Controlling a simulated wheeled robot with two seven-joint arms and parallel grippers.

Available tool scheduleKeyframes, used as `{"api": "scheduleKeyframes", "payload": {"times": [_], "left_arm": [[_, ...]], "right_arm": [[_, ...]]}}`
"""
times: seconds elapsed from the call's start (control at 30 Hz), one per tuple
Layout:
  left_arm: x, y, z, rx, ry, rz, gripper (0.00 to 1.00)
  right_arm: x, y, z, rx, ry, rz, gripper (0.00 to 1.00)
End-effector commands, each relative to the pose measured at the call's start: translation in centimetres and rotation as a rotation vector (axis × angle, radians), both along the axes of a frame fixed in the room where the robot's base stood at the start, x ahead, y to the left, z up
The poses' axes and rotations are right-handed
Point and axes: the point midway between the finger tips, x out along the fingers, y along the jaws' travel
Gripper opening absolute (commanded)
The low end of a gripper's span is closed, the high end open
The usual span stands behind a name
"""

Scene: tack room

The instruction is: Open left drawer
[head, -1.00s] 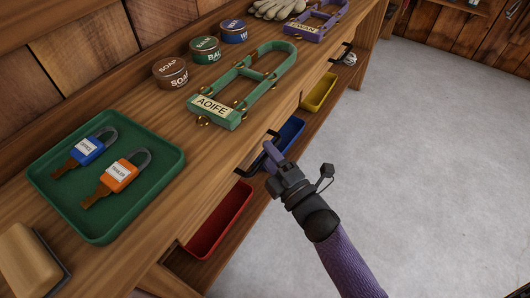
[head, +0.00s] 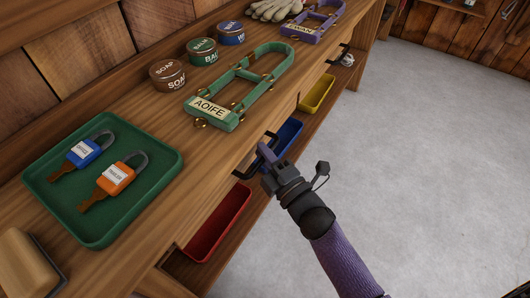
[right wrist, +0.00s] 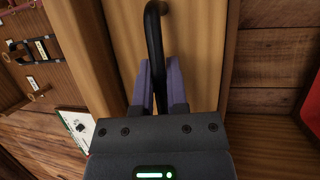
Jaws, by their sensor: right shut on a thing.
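The left drawer sits under the edge of the wooden bench; its front is mostly out of sight in the head view and shows as a plain wooden panel (right wrist: 195,45) in the right wrist view. Its black bar handle (right wrist: 153,40) also shows in the head view (head: 241,174). My right gripper (head: 266,156) is shut on this handle, with its purple fingers (right wrist: 160,85) on both sides of the bar. I see no clear gap of an opened drawer. A second black handle (head: 345,54) is further along the bench edge. My left gripper is not in view.
On the bench top (head: 150,120) are a green tray (head: 157,190) with two padlocks, several tins, a green halter (head: 240,118) labelled AOIFE, a purple halter and gloves. Red (head: 215,222), blue and yellow bins stand on the shelf below. The grey floor (head: 430,150) is clear.

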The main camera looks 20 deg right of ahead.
Motion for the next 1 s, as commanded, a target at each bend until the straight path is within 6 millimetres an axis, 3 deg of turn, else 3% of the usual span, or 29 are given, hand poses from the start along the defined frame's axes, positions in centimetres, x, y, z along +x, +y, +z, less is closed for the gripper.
{"api": "scheduleKeyframes", "payload": {"times": [0.5, 1.0], "left_arm": [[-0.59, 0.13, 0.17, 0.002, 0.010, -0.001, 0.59], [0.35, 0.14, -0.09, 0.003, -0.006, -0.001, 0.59]], "right_arm": [[-0.02, -0.01, -0.06, -0.001, 0.002, 0.000, 0.00], [-0.03, -0.01, -0.09, 0.000, 0.002, -0.001, 0.00]]}}
